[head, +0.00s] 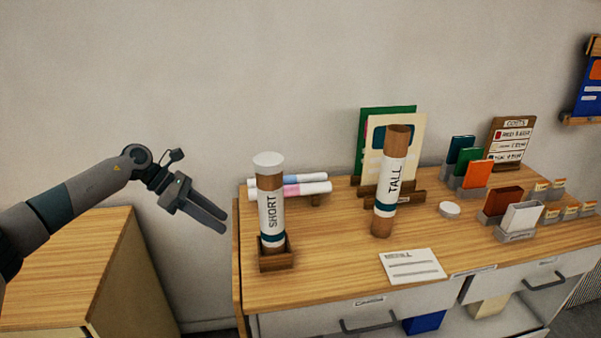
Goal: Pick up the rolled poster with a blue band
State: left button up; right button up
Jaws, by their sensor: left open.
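Two white rolled posters lie side by side on a low wooden rack behind the SHORT tube. The rear one, the rolled poster with a blue band (313,177), shows a pale blue band near its middle. The front one, a rolled poster with a pink band (318,188), lies against it in the picture. The SHORT tube (270,205) hides part of both. My left gripper (225,222) is open and empty, in the air left of the desk, pointing right and down, apart from the posters. My right gripper is not in view.
The SHORT tube stands upright in a wooden holder (277,262) at the desk's left front. A TALL tube (391,185) stands slightly tilted right of the rolls. A card (412,266) lies at the front. A wooden cabinet (75,255) stands left, below my arm.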

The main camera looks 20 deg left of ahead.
aim_at(303, 178)
jog(key=i+l, duration=0.2)
jog(key=i, duration=0.15)
jog(key=i+l, duration=0.2)
jog(key=i, duration=0.2)
jog(key=i+l, duration=0.2)
jog(key=i, duration=0.15)
